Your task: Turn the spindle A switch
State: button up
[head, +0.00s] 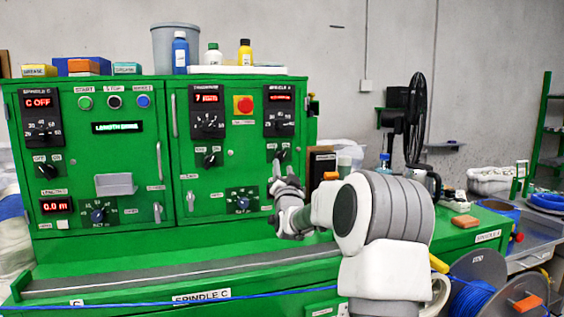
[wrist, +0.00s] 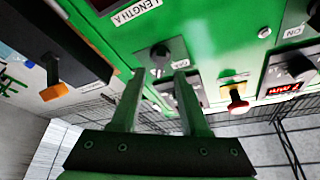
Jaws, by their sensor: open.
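The spindle A panel (head: 279,121), with a red display and a black dial, is at the upper right of the green cabinet in the head view. Below it a small black switch (head: 282,155) is partly hidden behind my gripper (head: 283,172). In the wrist view my gripper (wrist: 159,75) is open. A dark rotary knob (wrist: 159,55) on a grey plate shows just beyond and between the fingertips, under a LENGTH A label (wrist: 137,12). Nothing is held. I cannot tell whether a finger touches the knob.
A red emergency button (head: 243,105) sits left of the spindle A panel; a red button on yellow (wrist: 237,100) shows right of the fingers. The spindle C panel (head: 42,115) is at far left. A blue cable spool (head: 475,290) stands lower right.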

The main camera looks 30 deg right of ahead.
aim_at(282, 159)
jog(key=shift+x, duration=2.05)
grip_shut()
